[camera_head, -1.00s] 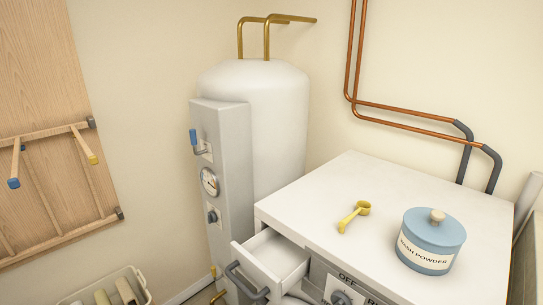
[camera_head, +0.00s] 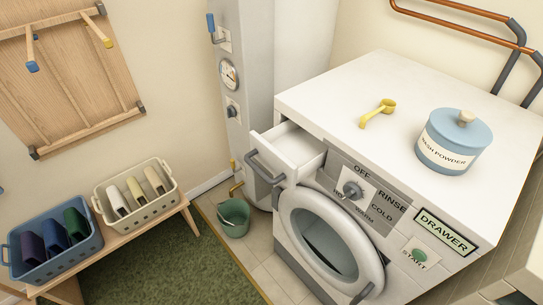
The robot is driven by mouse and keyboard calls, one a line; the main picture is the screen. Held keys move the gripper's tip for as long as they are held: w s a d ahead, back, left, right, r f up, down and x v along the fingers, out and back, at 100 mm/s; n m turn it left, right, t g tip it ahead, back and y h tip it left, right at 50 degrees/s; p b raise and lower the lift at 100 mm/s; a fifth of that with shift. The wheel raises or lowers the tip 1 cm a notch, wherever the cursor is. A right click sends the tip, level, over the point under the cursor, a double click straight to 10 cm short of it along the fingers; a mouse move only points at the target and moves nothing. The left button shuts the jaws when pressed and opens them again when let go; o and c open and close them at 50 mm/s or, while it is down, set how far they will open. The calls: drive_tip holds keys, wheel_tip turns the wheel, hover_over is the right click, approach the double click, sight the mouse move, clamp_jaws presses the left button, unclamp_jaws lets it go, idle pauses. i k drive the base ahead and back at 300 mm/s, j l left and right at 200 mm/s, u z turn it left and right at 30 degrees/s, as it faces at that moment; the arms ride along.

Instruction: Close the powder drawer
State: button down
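The powder drawer (camera_head: 294,147) sticks out open from the upper left of the white washing machine's front (camera_head: 300,98). It is a white box with a grey bar handle (camera_head: 265,167) on its front, and its inside looks empty. The machine's round door (camera_head: 332,240) appears to stand ajar below it. A label reading DRAWER (camera_head: 446,231) is on the right of the front panel. My gripper is not in view.
A yellow scoop (camera_head: 377,113) and a blue wash powder tub (camera_head: 454,142) stand on the machine. A dial (camera_head: 352,190) and START button (camera_head: 419,255) are on its front. A green bucket (camera_head: 234,217) is on the floor at left. Baskets (camera_head: 136,200) rest on a low bench.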

sight(291, 154)
drive_tip(key=i+j, duration=0.2)
drive_tip(key=j, duration=0.15)
drive_tip(key=i+j, duration=0.15)
drive_tip(key=j, duration=0.2)
drive_tip(key=i+j, duration=0.2)
drive_tip(key=j, duration=0.2)
drive_tip(key=u, duration=0.05)
